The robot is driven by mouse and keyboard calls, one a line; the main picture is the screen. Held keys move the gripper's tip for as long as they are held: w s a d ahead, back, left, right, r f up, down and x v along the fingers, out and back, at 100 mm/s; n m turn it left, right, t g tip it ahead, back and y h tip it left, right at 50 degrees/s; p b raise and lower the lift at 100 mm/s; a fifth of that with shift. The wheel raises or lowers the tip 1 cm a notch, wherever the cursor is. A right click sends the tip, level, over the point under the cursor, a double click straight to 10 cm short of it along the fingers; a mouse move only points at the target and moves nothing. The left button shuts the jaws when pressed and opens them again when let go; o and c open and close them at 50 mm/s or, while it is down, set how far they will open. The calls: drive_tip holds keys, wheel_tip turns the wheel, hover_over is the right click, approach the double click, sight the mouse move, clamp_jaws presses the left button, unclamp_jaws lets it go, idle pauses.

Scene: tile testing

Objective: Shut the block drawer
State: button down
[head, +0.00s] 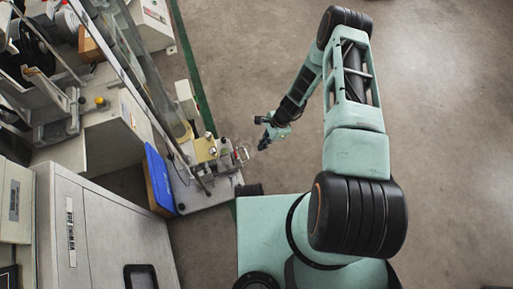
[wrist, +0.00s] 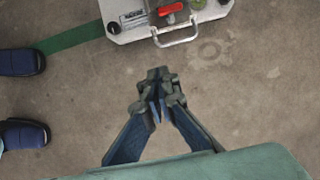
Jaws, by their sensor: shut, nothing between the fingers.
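My gripper (head: 267,134) hangs over the bare floor, to the right of a light grey test machine (head: 215,190). In the wrist view its fingertips (wrist: 158,78) are together, with nothing between them. The machine's near end (wrist: 170,22) shows at the top of the wrist view, with a metal loop handle (wrist: 178,39) sticking out towards my gripper. The handle (head: 241,154) also shows in the head view. My fingertips are apart from the handle. I cannot make out for certain which part is the block drawer, or whether it is open.
A grey cabinet (head: 100,225) stands at lower left, with a blue-topped box (head: 160,180) beside the machine. Dark blue shoes (wrist: 22,62) are at the wrist view's left edge. A green line (head: 190,60) crosses the floor. Floor to the right is clear.

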sight(247, 160)
drive_tip(key=shift+s+a+f+b, duration=0.35)
drive_tip(key=shift+a+f+b, duration=0.15)
drive_tip(key=shift+a+f, duration=0.7)
drive_tip(key=shift+s+a+f+b, duration=0.3)
drive_tip(key=shift+a+f+b, duration=0.25)
drive_tip(key=shift+a+f, duration=0.65)
drive_tip(key=shift+s+a+f+b, duration=0.35)
drive_tip(key=shift+a+f+b, duration=0.15)
drive_tip(key=shift+a+f, duration=0.7)
drive_tip(key=shift+d+f, duration=0.2)
